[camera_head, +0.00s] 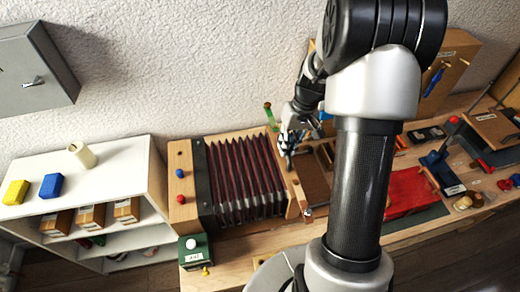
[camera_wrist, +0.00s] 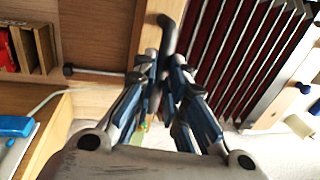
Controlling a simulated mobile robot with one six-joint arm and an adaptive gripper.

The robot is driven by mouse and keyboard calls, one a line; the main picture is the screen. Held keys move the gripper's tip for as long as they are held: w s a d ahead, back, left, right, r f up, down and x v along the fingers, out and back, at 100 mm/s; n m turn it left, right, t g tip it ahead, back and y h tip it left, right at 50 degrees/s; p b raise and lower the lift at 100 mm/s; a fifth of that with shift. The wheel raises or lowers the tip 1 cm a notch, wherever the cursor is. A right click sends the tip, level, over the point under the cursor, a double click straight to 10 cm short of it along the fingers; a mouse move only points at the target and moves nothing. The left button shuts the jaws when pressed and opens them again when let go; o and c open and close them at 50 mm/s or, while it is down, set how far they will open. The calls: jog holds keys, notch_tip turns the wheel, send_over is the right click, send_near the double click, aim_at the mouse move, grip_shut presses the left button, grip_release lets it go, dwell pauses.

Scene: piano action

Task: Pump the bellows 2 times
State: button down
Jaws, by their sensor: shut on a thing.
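The bellows (camera_head: 240,178) has dark red pleats and stands on the bench left of my arm, spread open between a dark left frame and a wooden right end board (camera_head: 288,190). In the wrist view, its pleats (camera_wrist: 235,60) fill the upper right, with the end board (camera_wrist: 144,35) beside them. A dark bar-like handle (camera_wrist: 168,35) runs along this board. My gripper (camera_head: 286,146) is at the end board's upper part. In the wrist view, my gripper (camera_wrist: 165,80) has its blue-grey fingers closed around the handle. The handle's gripped part is hidden between the fingers.
A wooden panel with red and blue knobs (camera_head: 181,187) stands left of the bellows. A green box (camera_head: 195,250) with a white button is at the front. A white shelf (camera_head: 115,175) is at the left. A wooden tray (camera_head: 312,178) lies close right of the bellows.

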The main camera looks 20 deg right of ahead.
jog(key=s+d, duration=0.1)
jog(key=d, duration=0.7)
jog(key=shift+s, duration=0.25)
jog(key=c, duration=1.6)
grip_release()
jog(key=shift+a, duration=0.1)
jog(key=shift+c, duration=0.2)
jog(key=shift+r, duration=0.1)
notch_tip(320, 180, up, 12)
jog(key=d, duration=0.2)
jog(key=shift+s+d+f, duration=0.15)
jog(key=shift+s+f, duration=0.05)
jog(key=shift+s, duration=0.05)
jog(key=shift+s, duration=0.1)
